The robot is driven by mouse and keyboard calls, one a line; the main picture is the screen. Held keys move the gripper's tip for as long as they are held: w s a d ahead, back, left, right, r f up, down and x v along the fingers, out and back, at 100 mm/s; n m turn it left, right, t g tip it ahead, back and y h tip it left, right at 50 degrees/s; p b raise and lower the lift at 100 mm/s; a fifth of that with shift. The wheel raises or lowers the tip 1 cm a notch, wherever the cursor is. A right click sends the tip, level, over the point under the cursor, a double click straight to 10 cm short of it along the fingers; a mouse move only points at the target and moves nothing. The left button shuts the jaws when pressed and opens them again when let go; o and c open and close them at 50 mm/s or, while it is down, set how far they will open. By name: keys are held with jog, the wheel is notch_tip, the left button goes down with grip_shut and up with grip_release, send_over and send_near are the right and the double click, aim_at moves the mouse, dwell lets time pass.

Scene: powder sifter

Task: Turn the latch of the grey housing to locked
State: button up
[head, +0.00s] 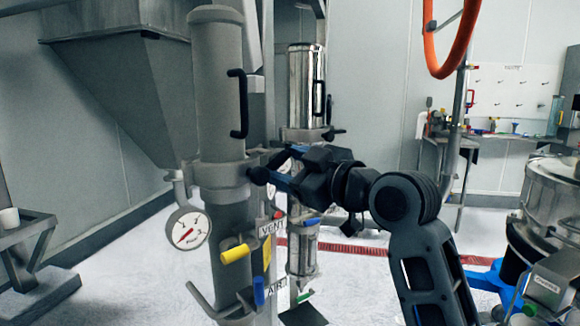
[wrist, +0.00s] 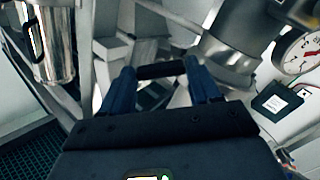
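The grey housing (head: 215,85) is a tall upright cylinder with a black handle on its side and a collar (head: 220,173) around its middle. The black latch (head: 258,176) sticks out at the right of this collar. My gripper (head: 273,171) reaches it from the right, its blue fingers level with the collar. In the wrist view a black bar, seemingly the latch (wrist: 161,70), lies across the gap between my fingertips (wrist: 160,67). The fingers stand wide apart, one near each end of the bar. I cannot tell whether they touch it. The latch's mounting is partly hidden.
A shiny metal housing (head: 299,85) stands close behind, right of the grey one. A pressure gauge (head: 187,229), a yellow valve handle (head: 236,253) and a blue one (head: 259,291) sit below the collar. A grey hopper (head: 110,80) hangs at the left.

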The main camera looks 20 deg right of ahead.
jog(key=c, duration=0.3)
jog(key=shift+c, duration=0.2)
jog(key=shift+m+p, duration=0.3)
jog(key=shift+a+r+m+p, duration=0.1)
jog(key=shift+m+p, duration=0.75)
jog(key=shift+m, duration=0.35)
jog(key=shift+m+p, duration=0.85)
jog(key=shift+m, duration=0.55)
jog(key=o, duration=0.8)
